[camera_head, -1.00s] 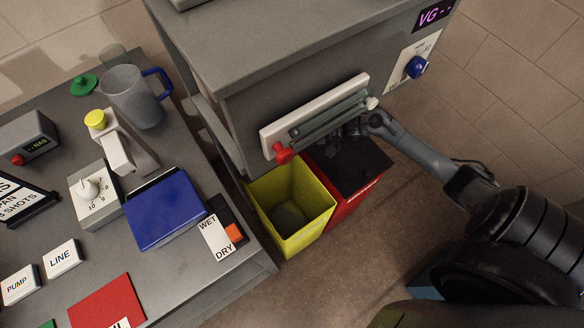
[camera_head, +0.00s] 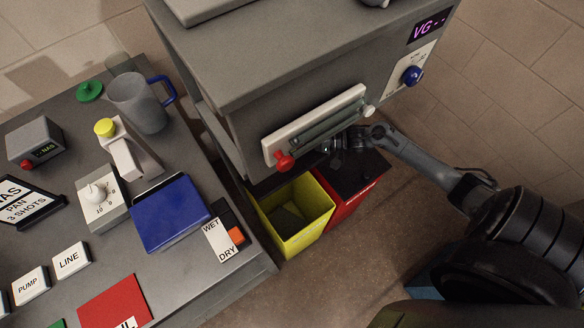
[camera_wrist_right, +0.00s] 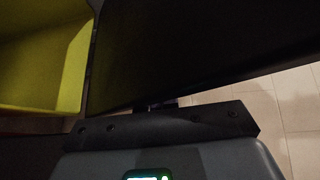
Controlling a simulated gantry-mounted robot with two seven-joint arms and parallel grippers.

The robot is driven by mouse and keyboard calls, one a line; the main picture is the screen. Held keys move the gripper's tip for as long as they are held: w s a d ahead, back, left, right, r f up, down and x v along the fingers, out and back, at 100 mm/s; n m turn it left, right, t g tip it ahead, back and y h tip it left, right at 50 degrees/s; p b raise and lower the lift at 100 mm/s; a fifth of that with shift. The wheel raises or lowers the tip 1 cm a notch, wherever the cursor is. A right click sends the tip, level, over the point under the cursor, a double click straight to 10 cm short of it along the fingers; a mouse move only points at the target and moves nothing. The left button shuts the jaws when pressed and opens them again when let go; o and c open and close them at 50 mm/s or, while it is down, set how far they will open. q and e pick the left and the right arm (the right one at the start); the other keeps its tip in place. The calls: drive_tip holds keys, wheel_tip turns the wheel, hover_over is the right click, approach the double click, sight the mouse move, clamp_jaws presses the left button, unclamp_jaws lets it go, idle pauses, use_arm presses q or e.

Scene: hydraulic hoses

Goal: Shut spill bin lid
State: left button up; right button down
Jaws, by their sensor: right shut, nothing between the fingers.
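A red bin (camera_head: 343,207) stands on the floor beside the grey cabinet, with pale lettering on its side. Its black lid (camera_head: 362,183) lies over the top and looks about level; I cannot tell whether it is fully seated. My right gripper (camera_head: 336,158) is shut and empty, low over the lid's back part near the cabinet front. Its fingertips are partly hidden in shadow, so contact is unclear. In the right wrist view the dark lid (camera_wrist_right: 185,45) fills the middle, just ahead of the gripper (camera_wrist_right: 170,104). My left gripper is out of view.
An open yellow bin (camera_head: 300,243) stands directly left of the red one. The cabinet's white panel with tubes and a red knob (camera_head: 284,161) overhangs the bins. A worktable (camera_head: 185,262) with switches and a mug stands left. Floor in front of the bins is clear.

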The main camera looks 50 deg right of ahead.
drive_tip(key=shift+s+a+f+p, duration=0.1)
drive_tip(key=shift+s+f+p, duration=0.1)
drive_tip(key=shift+s, duration=0.25)
drive_tip(key=shift+s+a+f+p, duration=0.1)
drive_tip(key=shift+s+f+p, duration=0.1)
drive_tip(key=shift+s, duration=0.25)
drive_tip(key=s+a+f+p, duration=0.1)
drive_tip(key=s+f+p, duration=0.1)
drive_tip(key=s, duration=0.4)
drive_tip(key=shift+s+f, duration=0.25)
drive_tip(key=shift+f, duration=0.65)
drive_tip(key=shift+a+f, duration=0.1)
drive_tip(key=f+b, duration=0.1)
drive_tip(key=f, duration=0.1)
drive_tip(key=s+f+b, duration=0.1)
drive_tip(key=f, duration=0.1)
drive_tip(key=shift+a+f+b, duration=0.1)
drive_tip(key=shift+f+b, duration=0.1)
drive_tip(key=shift+b, duration=0.1)
